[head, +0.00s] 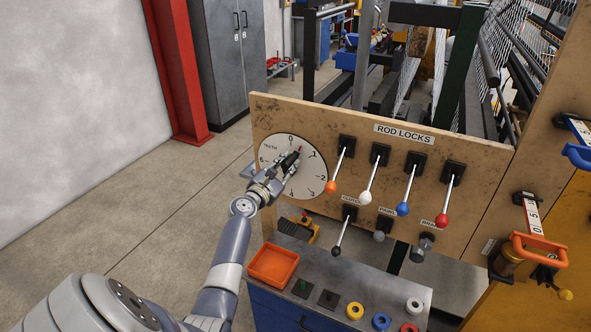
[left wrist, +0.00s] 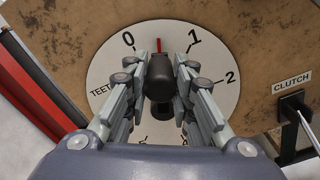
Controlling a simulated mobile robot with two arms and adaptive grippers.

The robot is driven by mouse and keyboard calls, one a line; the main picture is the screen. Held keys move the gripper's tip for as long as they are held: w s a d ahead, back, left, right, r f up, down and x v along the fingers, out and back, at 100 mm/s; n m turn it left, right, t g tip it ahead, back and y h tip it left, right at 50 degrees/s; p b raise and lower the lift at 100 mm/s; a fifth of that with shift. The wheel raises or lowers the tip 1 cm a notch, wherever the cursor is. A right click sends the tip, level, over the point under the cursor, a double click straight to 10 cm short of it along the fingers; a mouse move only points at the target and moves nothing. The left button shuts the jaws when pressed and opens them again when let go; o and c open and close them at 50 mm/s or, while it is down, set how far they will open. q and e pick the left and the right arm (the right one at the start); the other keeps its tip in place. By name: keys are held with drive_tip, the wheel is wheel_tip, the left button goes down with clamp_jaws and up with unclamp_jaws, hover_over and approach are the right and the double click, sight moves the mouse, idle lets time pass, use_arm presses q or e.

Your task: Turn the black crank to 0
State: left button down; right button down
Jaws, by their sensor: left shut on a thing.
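The white round dial (head: 305,185) is on the wooden panel, marked TEETH with numbers around its rim. It fills much of the left wrist view (left wrist: 108,60). The black crank (left wrist: 159,82) is in front of the dial. Its red pointer (left wrist: 159,45) stands between the 0 (left wrist: 127,39) and the 1 (left wrist: 193,38), roughly midway. My left gripper (head: 287,164) is at the dial, with its fingers shut on the crank's black handle, one on each side. The gripper hides part of the crank and the lower dial. My right gripper is not in view.
Right of the dial, several levers with coloured knobs, such as an orange one (head: 331,187), stick out under the ROD LOCKS label (head: 403,134). A black-knobbed lever (head: 338,250) hangs lower. Below is a bench top (head: 345,278) with an orange tray (head: 273,262) and several coloured rings.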

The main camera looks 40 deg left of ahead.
use_arm(q)
drive_tip(key=shift+s+a+r+n+p, duration=0.15)
drive_tip(key=shift+a+n+p, duration=0.1)
drive_tip(key=shift+a+n, duration=0.35)
drive_tip(key=shift+s+a+r+n+p, duration=0.1)
drive_tip(key=shift+a+r+n+p, duration=0.15)
drive_tip(key=shift+a+n, duration=0.35)
drive_tip(key=shift+s+a+r+n+p, duration=0.1)
drive_tip(key=shift+a+n+p, duration=0.2)
drive_tip(key=shift+n, duration=0.5)
drive_tip(key=shift+a, duration=0.1)
drive_tip(key=c, duration=1.3)
unclamp_jaws()
drive_tip(key=shift+f, duration=0.2)
